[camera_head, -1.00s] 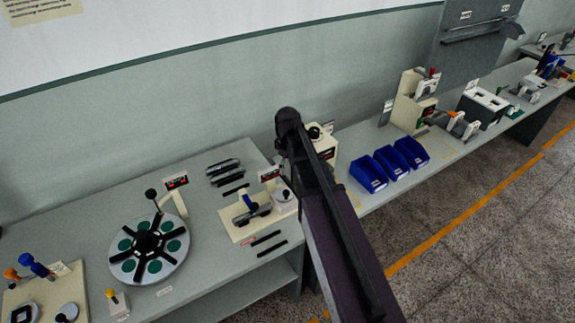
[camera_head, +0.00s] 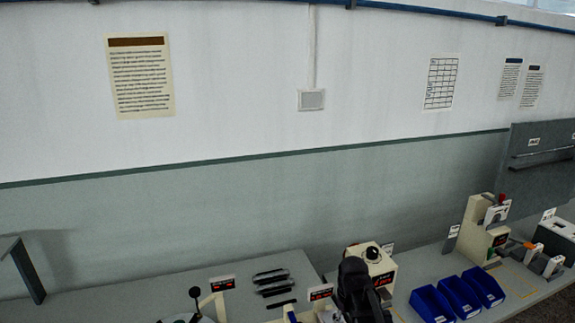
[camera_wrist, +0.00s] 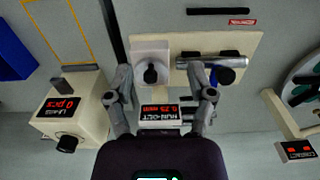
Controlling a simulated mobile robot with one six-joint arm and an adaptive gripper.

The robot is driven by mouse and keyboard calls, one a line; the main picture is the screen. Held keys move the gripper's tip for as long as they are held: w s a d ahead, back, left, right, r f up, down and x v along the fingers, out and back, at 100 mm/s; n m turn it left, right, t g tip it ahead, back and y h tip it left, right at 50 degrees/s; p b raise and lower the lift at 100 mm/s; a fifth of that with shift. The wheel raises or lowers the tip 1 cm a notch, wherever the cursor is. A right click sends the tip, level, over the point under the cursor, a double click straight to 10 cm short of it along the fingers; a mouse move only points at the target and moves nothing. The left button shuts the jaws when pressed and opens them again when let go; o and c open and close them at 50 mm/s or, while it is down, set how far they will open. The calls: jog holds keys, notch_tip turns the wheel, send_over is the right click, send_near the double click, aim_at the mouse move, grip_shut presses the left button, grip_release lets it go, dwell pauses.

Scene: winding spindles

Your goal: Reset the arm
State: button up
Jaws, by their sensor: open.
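My gripper (camera_wrist: 160,92) is open in the wrist view, its two grey fingers spread apart with nothing between them. It is over a cream base plate (camera_wrist: 178,50) that carries a white block with a dark knob (camera_wrist: 151,70), a grey metal cylinder (camera_wrist: 212,57) and a small red-digit display (camera_wrist: 158,112). Whether the fingers touch anything is not clear. In the head view my dark arm (camera_head: 358,290) shows at the bottom edge, right of centre. The gripper itself cannot be made out there.
Blue bins (camera_head: 459,299) stand right of my arm. A cream box with a dark knob (camera_head: 371,262) is just behind it and also shows in the wrist view (camera_wrist: 62,108). Dark rods (camera_head: 273,282) lie left. A round plate (camera_wrist: 303,88) is at the wrist view's right.

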jog(key=s+f+m+b, duration=0.2)
jog(key=s+f+m, duration=0.1)
jog(key=s, duration=0.3)
jog(key=shift+s+m, duration=0.3)
jog(key=shift+s, duration=0.1)
dwell(2.0)
